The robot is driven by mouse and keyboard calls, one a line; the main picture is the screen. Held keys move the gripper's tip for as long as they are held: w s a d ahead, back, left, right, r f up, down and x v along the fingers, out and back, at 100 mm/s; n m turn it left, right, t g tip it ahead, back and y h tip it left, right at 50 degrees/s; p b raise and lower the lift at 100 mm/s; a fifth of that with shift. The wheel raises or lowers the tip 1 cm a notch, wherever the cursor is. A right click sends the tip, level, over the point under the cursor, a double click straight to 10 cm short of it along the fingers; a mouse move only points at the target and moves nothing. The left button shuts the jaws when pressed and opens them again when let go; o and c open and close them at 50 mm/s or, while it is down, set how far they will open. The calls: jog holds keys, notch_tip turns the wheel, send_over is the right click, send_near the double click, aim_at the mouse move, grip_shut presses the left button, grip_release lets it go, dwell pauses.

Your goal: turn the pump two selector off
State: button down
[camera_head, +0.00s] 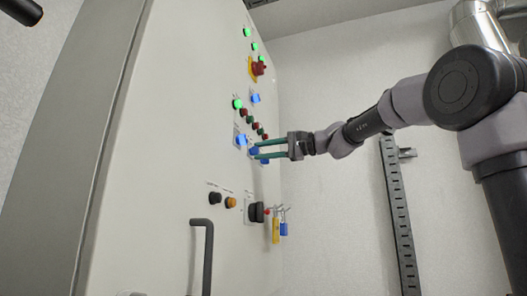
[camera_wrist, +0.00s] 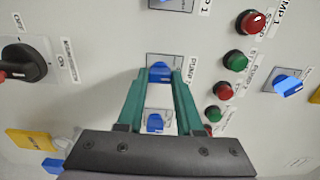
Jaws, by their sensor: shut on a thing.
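The pump two selector is a blue knob (camera_wrist: 160,73) on a light plate, with a "PUMP 2" label beside it in the wrist view. In the head view a blue knob (camera_head: 254,151) shows at the tips of my gripper. My gripper (camera_wrist: 161,68) has two green fingers, one on each side of the knob, shut on it. In the head view my gripper (camera_head: 254,151) reaches the panel from the right. The fingertips partly hide the knob's sides, and its exact pointing direction is hard to tell.
Another blue selector (camera_wrist: 155,122) lies below, between the fingers. Red (camera_wrist: 223,91) and green (camera_wrist: 235,61) buttons sit close on the right, with a further blue selector (camera_wrist: 288,85). A black rotary switch (camera_wrist: 22,63) is at left. A door handle (camera_head: 202,255) stands out lower down.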

jog(key=c, duration=0.6)
grip_release()
jog(key=shift+o, duration=0.2)
jog(key=v, duration=1.1)
jog(key=shift+w, duration=0.1)
